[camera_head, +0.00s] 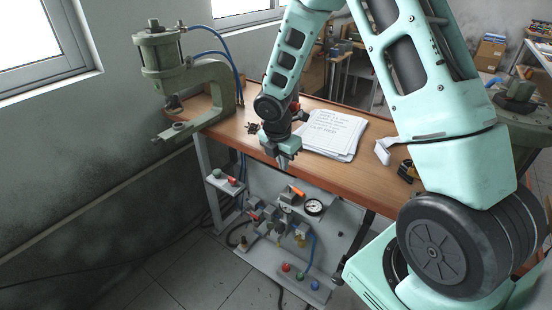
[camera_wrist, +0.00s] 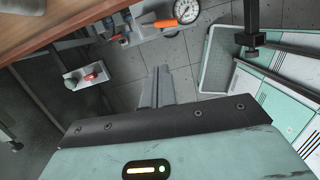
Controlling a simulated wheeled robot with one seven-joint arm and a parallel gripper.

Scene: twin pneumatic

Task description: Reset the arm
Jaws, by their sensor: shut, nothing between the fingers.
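My arm reaches from the right of the head view over the wooden bench (camera_head: 375,185). My gripper (camera_head: 283,165) points down at the bench's front edge, above the pneumatic panel. Its fingers are shut with nothing between them. In the wrist view my gripper (camera_wrist: 161,70) shows as two grey fingers pressed together, over the grey floor. The pneumatic panel (camera_head: 330,240) stands below the bench front, with a pressure gauge (camera_head: 313,207), an orange-handled valve (camera_head: 296,191) and blue tubing. The gauge (camera_wrist: 180,18) and orange handle (camera_wrist: 166,23) also show in the wrist view, apart from my fingers.
A green pneumatic press (camera_head: 215,85) stands at the bench's left end. A paper stack (camera_head: 333,133) lies behind my gripper. A button box (camera_head: 225,181) with green and red buttons sits at the panel's left; several coloured buttons are on the lower box (camera_head: 302,281). Floor at lower left is clear.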

